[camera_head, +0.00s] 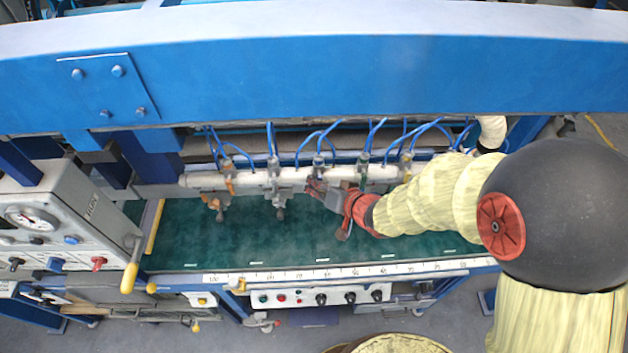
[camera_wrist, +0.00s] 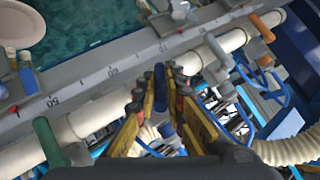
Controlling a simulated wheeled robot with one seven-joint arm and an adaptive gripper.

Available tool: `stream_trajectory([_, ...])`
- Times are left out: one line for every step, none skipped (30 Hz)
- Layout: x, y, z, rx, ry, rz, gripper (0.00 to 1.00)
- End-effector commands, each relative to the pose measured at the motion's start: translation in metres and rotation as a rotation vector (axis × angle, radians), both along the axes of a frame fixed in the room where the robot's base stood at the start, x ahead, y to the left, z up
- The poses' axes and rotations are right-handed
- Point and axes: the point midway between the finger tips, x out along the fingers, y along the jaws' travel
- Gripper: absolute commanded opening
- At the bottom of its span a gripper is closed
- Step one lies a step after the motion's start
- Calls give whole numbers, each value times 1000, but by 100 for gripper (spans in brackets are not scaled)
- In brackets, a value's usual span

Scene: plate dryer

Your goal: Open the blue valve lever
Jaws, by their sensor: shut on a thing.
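The blue valve lever (camera_wrist: 160,88) stands on the white pipe in the middle of the wrist view. My gripper (camera_wrist: 157,103) has its yellow-and-black fingers on either side of the lever and is shut on it. In the head view my gripper (camera_head: 317,187) is at the white pipe, left of my red wrist. The lever is hidden behind my gripper there.
The white pipe (camera_head: 253,183) runs across the machine. A green lever (camera_wrist: 49,141) and an orange lever (camera_wrist: 263,27) stand along it on either side. Thin blue hoses (camera_head: 270,140) hang close behind. The green bed (camera_head: 240,235) is clear in front.

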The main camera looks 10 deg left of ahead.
Motion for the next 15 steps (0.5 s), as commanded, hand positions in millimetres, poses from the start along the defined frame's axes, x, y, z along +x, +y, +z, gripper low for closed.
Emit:
stream_trajectory([-2, 0, -4, -45, -6, 0, 0])
stream_trajectory([-2, -1, -4, -72, -14, 2, 0])
stream_trajectory([-1, -2, -5, -106, -23, 2, 0])
stream_trajectory([-1, -2, -6, -128, -28, 1, 0])
stream_trajectory([-1, -2, -7, -150, -33, 1, 0])
stream_trajectory([-1, -3, -8, -175, -40, 0, 0])
stream_trajectory([-1, -4, -8, -194, -43, 0, 0])
stream_trajectory([-1, -4, -9, -209, -47, 1, 0])
stream_trajectory([0, -5, -8, -228, -52, 0, 0])
stream_trajectory([0, -5, -9, -243, -56, 0, 0])
stream_trajectory([0, -6, -9, -256, -57, -2, 0])
stream_trajectory([0, -6, -9, -273, -62, 0, 0])
stream_trajectory([0, -6, -9, -284, -65, -1, 0])
stream_trajectory([0, -7, -9, -295, -67, -1, 0])
stream_trajectory([0, -7, -9, -307, -71, -1, 0])
